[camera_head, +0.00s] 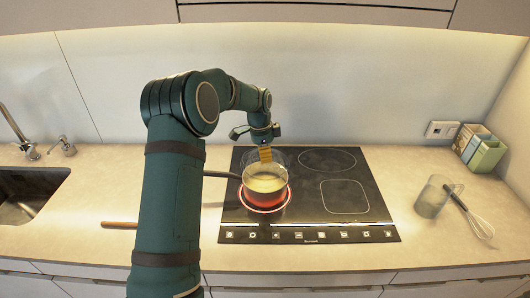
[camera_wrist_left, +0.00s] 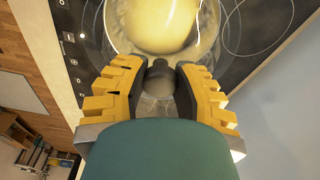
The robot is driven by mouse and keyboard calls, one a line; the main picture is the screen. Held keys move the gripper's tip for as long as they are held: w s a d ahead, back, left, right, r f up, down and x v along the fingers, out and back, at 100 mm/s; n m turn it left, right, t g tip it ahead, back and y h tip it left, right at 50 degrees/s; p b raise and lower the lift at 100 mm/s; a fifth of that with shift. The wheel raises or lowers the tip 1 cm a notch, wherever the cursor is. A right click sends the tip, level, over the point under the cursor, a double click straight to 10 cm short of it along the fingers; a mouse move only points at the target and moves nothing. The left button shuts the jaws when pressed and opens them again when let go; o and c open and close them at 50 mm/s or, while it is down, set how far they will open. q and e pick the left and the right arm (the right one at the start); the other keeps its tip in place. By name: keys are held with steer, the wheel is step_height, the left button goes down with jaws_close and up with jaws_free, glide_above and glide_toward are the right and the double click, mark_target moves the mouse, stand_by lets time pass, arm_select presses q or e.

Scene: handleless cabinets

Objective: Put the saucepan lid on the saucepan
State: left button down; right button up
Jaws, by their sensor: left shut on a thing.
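The saucepan (camera_head: 265,187) is see-through, holds something yellow, and stands on the red-glowing left front ring of the hob. In the left wrist view the saucepan (camera_wrist_left: 160,22) is at the top. My left gripper (camera_head: 266,154) is above the saucepan's far side. In the left wrist view its yellow fingers (camera_wrist_left: 159,70) are shut on the dark knob of the saucepan lid (camera_wrist_left: 155,105). The lid is clear glass and faint, so its edge is hard to see. I cannot tell whether it touches the saucepan's rim. My right gripper is not in view.
The black hob (camera_head: 385,212) has free room right of the saucepan. A clear cup (camera_head: 431,198) and a whisk (camera_head: 478,222) are on the right counter, with a green box (camera_head: 484,152) behind. A sink (camera_head: 25,192) is at left. The saucepan's dark handle (camera_head: 222,174) points left.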

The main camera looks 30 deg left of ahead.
arm_select(q)
steer(key=shift+f+b, duration=1.25)
steer(key=shift+f, duration=1.1)
steer(key=shift+f, duration=0.3)
steer(key=c, duration=0.7)
jaws_free()
steer(key=r, duration=0.8)
steer(key=s+a+r, duration=0.1)
steer(key=r, duration=0.3)
steer(key=shift+f, duration=0.1)
